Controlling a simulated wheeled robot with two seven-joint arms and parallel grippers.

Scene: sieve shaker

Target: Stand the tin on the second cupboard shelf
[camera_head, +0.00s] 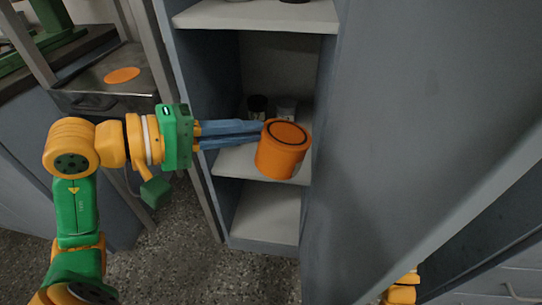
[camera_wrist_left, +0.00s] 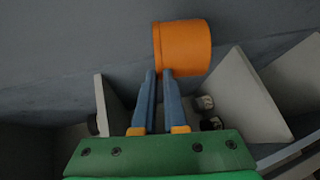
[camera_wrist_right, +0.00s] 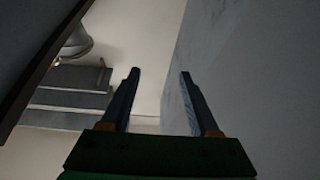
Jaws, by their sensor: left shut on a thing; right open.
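The orange tin (camera_head: 281,155) is upright or nearly so, with a dark ring on its top. It is at the front of the open cupboard, over the middle shelf (camera_head: 234,161) in the head view; I cannot tell whether it touches it. My left gripper (camera_head: 262,133) is shut on the tin's side, reaching in from the left. The left wrist view also shows the tin (camera_wrist_left: 185,46) at the fingertips (camera_wrist_left: 159,72). My right gripper (camera_wrist_right: 160,72) is open and empty in the right wrist view, away from the tin.
Two small jars, one dark (camera_head: 257,106) and one pale (camera_head: 286,110), stand behind on the middle shelf. An upper shelf (camera_head: 255,16) and a bare lower shelf (camera_head: 268,214) are above and below. A large grey panel (camera_head: 420,110) bounds the right. An orange disc (camera_head: 122,75) lies at left.

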